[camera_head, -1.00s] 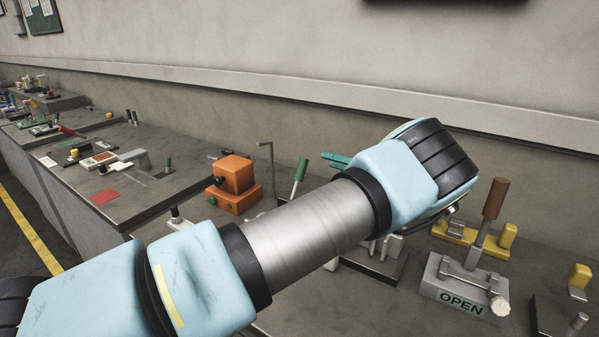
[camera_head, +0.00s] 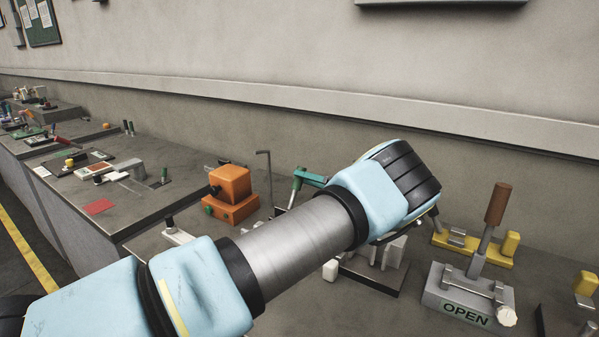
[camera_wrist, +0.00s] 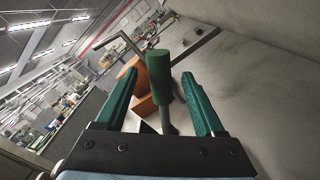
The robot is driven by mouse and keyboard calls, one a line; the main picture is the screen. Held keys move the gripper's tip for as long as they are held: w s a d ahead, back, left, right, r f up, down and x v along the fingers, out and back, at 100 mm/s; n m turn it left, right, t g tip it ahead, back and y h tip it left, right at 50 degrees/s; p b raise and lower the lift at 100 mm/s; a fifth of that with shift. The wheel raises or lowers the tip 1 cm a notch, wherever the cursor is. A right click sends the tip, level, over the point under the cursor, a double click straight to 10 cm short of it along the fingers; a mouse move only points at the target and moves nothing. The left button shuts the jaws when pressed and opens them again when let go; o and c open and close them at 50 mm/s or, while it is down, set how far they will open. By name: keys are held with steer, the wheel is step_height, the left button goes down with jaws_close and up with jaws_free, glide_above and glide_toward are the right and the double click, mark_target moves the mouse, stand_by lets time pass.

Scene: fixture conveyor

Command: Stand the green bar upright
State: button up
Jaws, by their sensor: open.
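The green bar (camera_wrist: 159,75) is a dark green cylinder on a grey rod. In the wrist view it stands between the two teal fingers of my open gripper (camera_wrist: 158,88), with visible gaps on both sides. In the head view the bar (camera_head: 296,184) is partly covered by a teal finger, and it leans a little to the right. My gripper (camera_head: 309,178) reaches it from the right. The rod's lower end is hidden behind my arm.
An orange block fixture (camera_head: 231,190) and a thin hooked grey rod (camera_head: 268,180) stand left of the bar. On the right are a grey "OPEN" fixture (camera_head: 468,297) with a brown-handled lever (camera_head: 497,203) and a yellow fixture (camera_head: 508,245). The wall runs behind the bench.

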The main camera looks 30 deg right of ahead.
steer(key=shift+p+x, duration=0.35)
steer(key=shift+x, duration=1.05)
steer(key=shift+c, duration=0.2)
jaws_close()
